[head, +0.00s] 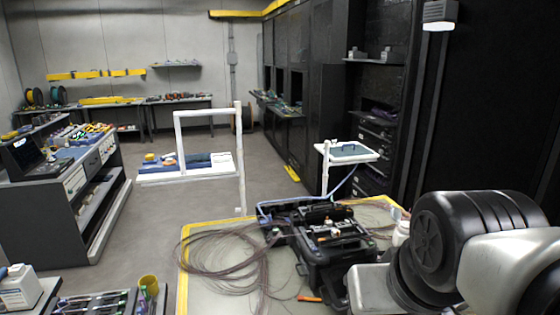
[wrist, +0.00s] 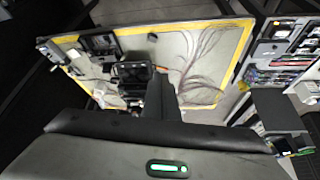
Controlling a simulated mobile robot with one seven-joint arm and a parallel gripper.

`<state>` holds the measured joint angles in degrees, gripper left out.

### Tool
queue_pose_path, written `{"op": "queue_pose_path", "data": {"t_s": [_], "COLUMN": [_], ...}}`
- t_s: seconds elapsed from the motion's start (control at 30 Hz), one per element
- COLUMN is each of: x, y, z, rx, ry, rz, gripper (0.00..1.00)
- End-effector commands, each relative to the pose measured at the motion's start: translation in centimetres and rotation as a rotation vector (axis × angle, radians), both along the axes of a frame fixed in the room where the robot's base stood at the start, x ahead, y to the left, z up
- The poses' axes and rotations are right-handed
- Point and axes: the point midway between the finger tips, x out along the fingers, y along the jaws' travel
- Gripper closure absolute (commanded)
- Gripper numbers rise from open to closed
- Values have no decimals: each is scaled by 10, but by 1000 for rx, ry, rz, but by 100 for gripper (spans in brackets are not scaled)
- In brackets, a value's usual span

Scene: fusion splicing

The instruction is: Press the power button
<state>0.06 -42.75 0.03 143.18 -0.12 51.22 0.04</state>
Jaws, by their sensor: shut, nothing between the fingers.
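The black splicing machine (head: 335,238) sits on the yellow-edged work table in the head view, behind and left of my arm. A dark device, likely the same machine, shows in the wrist view (wrist: 132,72) near the middle. The power button is too small to make out in either view. My gripper (wrist: 160,84) shows in the wrist view as a dark finger shape above the table, beside the device in the picture. Its fingers are together and empty. I cannot tell whether it touches anything. In the head view my gripper is not visible.
The work table (head: 188,262) has a yellow border. Loose brown fibre coils (head: 228,258) spread left of the machine. An orange tool (head: 309,299) lies in front. A white bottle (head: 401,233) stands near my arm. A white trolley (head: 190,178) stands behind the table.

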Motion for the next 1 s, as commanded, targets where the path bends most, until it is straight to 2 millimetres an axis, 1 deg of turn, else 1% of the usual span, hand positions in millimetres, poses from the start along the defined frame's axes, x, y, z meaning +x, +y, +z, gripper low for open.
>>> {"op": "queue_pose_path", "data": {"t_s": [0.07,0.17,0.27,0.3,0.37,0.4,0.47,0.5,0.57,0.6,0.67,0.7,0.77,0.8,0.83,0.9,1.0], "x": [10,39,85,107,141,163,194,214,240,258,282,297,317,328,336,351,365], "y": [-3,-13,-26,-32,-40,-44,-49,-52,-55,-56,-56,-55,-53,-52,-49,-45,-39], "z": [-5,-13,-26,-31,-41,-47,-58,-66,-83,-94,-113,-126,-146,-159,-169,-189,-211], "rx": [-11,-43,-90,-108,-135,-149,-165,-172,-175,-173,-161,-148,-122,-100,-84,-40,20], "ry": [-14,-59,-136,-173,-232,-271,-327,-363,-411,-444,-493,-526,-575,-606,-630,-680,-742], "rz": [-7,-20,-28,-29,-21,-13,3,16,38,55,81,101,129,146,162,187,217], "gripper": [100,100,100,100,100,100,100,100,100,100,100,100,100,100,100,100,100]}}
